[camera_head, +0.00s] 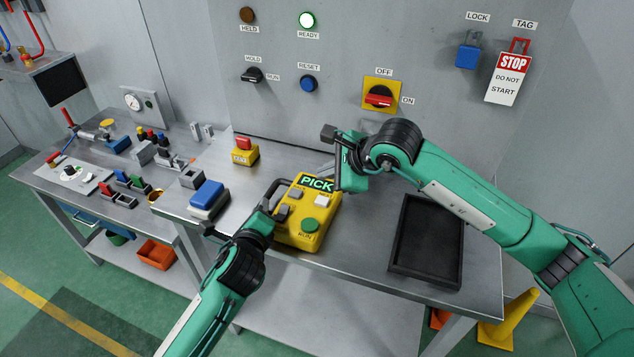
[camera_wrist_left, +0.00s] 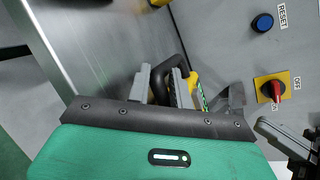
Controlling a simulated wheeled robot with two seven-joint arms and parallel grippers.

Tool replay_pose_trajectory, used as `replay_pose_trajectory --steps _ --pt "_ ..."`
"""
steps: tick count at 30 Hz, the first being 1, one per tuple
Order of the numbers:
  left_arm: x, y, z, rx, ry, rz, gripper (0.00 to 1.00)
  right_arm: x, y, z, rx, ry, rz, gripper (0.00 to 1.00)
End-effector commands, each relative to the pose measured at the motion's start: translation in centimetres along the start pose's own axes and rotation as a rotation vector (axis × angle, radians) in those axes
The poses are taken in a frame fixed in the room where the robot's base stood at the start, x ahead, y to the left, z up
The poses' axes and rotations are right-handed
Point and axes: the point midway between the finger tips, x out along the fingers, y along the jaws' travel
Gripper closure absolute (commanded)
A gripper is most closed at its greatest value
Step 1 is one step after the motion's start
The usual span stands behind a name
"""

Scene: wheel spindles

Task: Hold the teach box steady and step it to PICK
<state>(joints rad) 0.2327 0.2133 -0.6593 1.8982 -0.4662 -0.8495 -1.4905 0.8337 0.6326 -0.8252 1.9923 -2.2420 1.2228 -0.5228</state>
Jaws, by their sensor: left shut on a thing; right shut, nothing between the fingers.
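The yellow teach box (camera_head: 292,236) lies on the steel bench. Its display (camera_head: 317,184) reads PICK in green. On its face are grey and white buttons and a green RUN button (camera_head: 310,225). My left gripper (camera_head: 268,204) is shut on the box's dark handle (camera_head: 273,190) at its left side. In the left wrist view the handle (camera_wrist_left: 172,68) shows at my left fingers (camera_wrist_left: 162,88), with little of the yellow box visible. My right gripper (camera_head: 343,168) is shut and empty by the box's upper right corner; whether it touches the box is unclear.
A black tray (camera_head: 397,235) lies on the right of the bench. A blue-topped block (camera_head: 207,196) and a yellow block with a red top (camera_head: 243,152) stand left of the box. The wall panel carries a lit READY lamp (camera_head: 307,20) and a red-handled switch (camera_head: 380,97).

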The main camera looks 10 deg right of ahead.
Motion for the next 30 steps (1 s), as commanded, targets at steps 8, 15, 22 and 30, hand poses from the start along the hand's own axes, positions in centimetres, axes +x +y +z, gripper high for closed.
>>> replay_pose_trajectory --steps 8,15,22,30 --pt "0.0 0.2 -0.2 0.002 0.003 0.004 0.55 0.0 0.0 0.0 0.000 0.000 0.000 1.00" --pt "0.0 0.1 -0.1 0.001 0.001 0.002 0.53 0.0 0.0 0.0 0.000 0.000 0.000 1.00" --pt "-1.7 0.1 -0.1 0.001 0.002 0.000 0.53 0.0 0.0 0.0 0.000 0.000 0.000 1.00" --pt "-7.2 0.1 -0.1 0.001 0.003 0.002 0.53 0.0 0.0 0.0 0.000 0.000 0.000 1.00"
